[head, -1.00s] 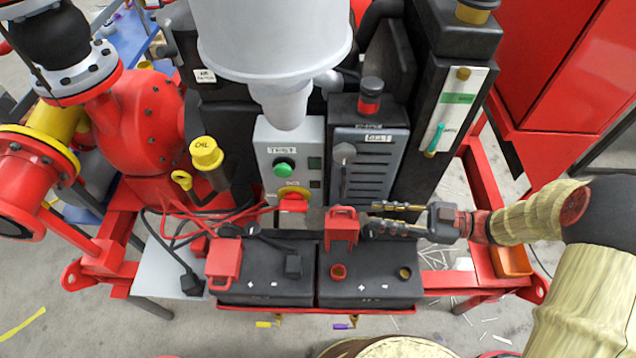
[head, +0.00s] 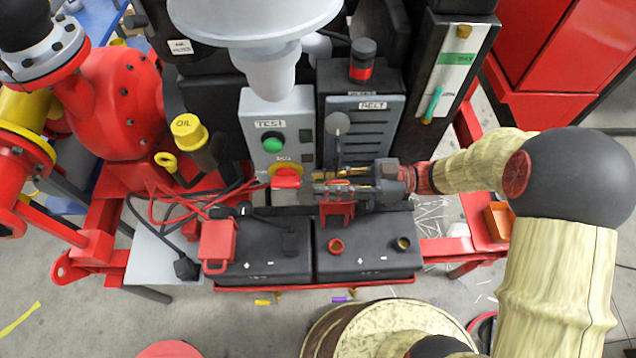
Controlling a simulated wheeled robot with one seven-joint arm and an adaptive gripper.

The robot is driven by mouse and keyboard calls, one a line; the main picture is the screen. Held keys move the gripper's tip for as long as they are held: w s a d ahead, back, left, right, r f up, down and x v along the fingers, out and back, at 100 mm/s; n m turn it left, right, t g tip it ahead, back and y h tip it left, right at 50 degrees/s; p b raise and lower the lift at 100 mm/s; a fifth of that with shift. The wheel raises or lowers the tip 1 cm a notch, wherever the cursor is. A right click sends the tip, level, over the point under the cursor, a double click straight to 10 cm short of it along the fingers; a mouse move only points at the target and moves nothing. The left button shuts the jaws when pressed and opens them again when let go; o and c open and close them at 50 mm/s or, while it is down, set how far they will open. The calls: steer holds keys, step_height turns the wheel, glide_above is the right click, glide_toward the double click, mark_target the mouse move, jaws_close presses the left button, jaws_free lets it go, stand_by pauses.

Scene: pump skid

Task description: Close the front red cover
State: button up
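A red cover (head: 337,213) stands raised at the back edge of the right black battery (head: 368,264), behind its bare red-ringed terminal (head: 335,246). A second red cover (head: 217,245) lies down over the left battery's (head: 262,262) left terminal. My gripper (head: 318,183) reaches in from the right, its fingers pointing left across the top of the raised cover and hiding its upper part. The fingers look apart, one above the other in the picture. I cannot tell whether they touch the cover.
A control box with a green button (head: 272,145) and a red-and-yellow switch (head: 285,176) stands just behind the fingertips. Red and black cables (head: 205,200) lie to the left. A grey belt guard (head: 362,130) rises behind my gripper. The space above the battery fronts is clear.

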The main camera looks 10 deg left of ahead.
steer(key=shift+x, duration=0.9)
steer(key=shift+c, duration=1.2)
steer(key=c, duration=0.4)
jaws_close()
